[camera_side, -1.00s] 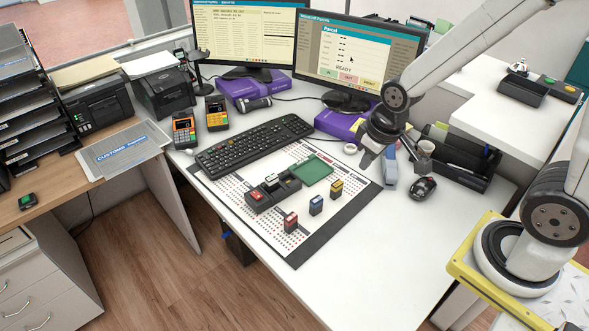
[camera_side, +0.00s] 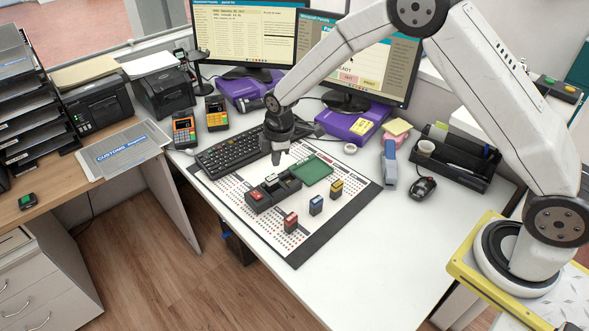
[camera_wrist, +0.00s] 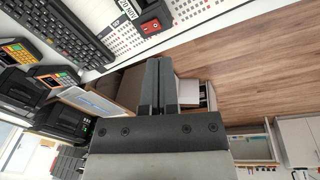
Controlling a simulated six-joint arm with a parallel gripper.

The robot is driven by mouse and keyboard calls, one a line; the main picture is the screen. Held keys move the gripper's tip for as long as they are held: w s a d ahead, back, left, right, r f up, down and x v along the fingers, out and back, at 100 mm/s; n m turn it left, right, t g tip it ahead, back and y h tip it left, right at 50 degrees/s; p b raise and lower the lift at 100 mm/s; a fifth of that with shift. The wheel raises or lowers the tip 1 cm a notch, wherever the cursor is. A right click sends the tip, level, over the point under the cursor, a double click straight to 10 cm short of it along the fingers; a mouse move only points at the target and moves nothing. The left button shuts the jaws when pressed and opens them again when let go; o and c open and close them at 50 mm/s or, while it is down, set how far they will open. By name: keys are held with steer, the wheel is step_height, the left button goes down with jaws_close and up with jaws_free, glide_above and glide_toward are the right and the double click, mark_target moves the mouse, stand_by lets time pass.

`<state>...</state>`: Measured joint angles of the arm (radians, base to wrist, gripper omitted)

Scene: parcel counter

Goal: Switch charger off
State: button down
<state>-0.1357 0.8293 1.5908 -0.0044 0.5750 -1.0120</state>
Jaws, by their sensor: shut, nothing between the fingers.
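A black charger-like block (camera_side: 268,194) lies on the printed mat, with a red rocker switch (camera_side: 257,196) at its near left end. Pale and dark blocks stand at its far end. In the wrist view the red switch (camera_wrist: 150,27) shows near the top, with white marks on it; I cannot tell which way it is set. My gripper (camera_side: 276,160) points down, shut and empty, above the mat just behind the block's far end. It is apart from the switch. In the wrist view my shut fingers (camera_wrist: 161,64) show below the switch.
The desk's front right is clear.

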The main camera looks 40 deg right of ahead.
mark_target(259, 198)
steer(key=w+a+f+n, duration=0.3)
steer(key=w+f+n, duration=0.1)
steer(key=f, duration=0.2)
steer(key=shift+w, duration=0.15)
steer(key=shift+f, duration=0.25)
steer(key=shift+f, duration=3.35)
steer(key=shift+f, duration=0.6)
stand_by(0.5)
steer(key=shift+w+r, duration=0.1)
steer(key=shift+r, duration=1.15)
stand_by(1.3)
